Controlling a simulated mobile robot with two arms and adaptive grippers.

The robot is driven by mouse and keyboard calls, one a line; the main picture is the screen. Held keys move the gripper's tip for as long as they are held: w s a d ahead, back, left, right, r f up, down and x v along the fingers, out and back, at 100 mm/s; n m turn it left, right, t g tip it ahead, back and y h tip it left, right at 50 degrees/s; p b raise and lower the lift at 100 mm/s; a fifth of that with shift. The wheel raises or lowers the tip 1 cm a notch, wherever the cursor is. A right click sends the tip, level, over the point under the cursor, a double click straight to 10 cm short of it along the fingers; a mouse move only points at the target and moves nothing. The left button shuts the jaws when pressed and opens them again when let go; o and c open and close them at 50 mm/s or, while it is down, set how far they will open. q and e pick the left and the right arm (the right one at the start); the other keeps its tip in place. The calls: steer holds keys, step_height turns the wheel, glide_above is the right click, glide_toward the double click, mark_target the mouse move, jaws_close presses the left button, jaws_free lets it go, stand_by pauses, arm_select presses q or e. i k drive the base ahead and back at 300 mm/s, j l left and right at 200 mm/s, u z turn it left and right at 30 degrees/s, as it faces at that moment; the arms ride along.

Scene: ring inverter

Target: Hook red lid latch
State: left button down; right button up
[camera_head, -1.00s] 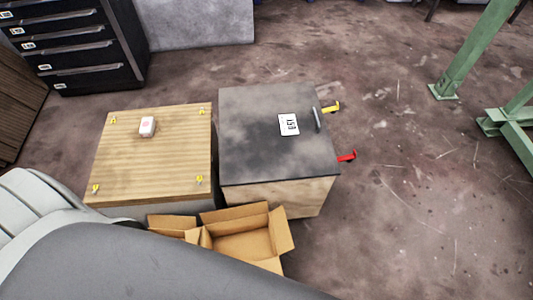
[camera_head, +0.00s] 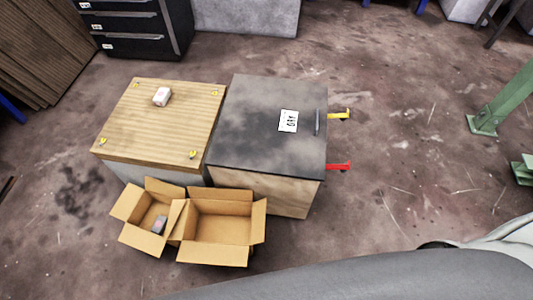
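A wooden box with a dark grey, stained lid (camera_head: 262,125) stands near the middle of the view. The lid lies flat on it and carries a white label with black marks (camera_head: 289,121) and a grey handle (camera_head: 317,122). A red latch (camera_head: 338,167) sticks out from the box's right side near the front corner. A yellow latch (camera_head: 339,114) sticks out farther back on the same side. Whether either latch is hooked is too small to tell. Neither of my grippers shows.
A box with a light wooden top (camera_head: 160,117), yellow corner pieces and a red-white object (camera_head: 162,96) stands left of the dark lid. Two open cardboard boxes (camera_head: 224,222) sit in front. Floor right of the latches is clear; a green post (camera_head: 502,98) stands farther right.

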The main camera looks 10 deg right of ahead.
mark_target(343, 168)
steer(key=k+l, duration=0.15)
steer(key=l, duration=0.25)
steer(key=k+l+u, duration=0.1)
steer(key=l, duration=0.3)
steer(key=k+l, duration=0.15)
steer(key=l, duration=0.2)
steer(key=k+l+u, duration=0.15)
steer(key=l, duration=0.25)
steer(key=k+l, duration=0.15)
steer(key=l, duration=0.2)
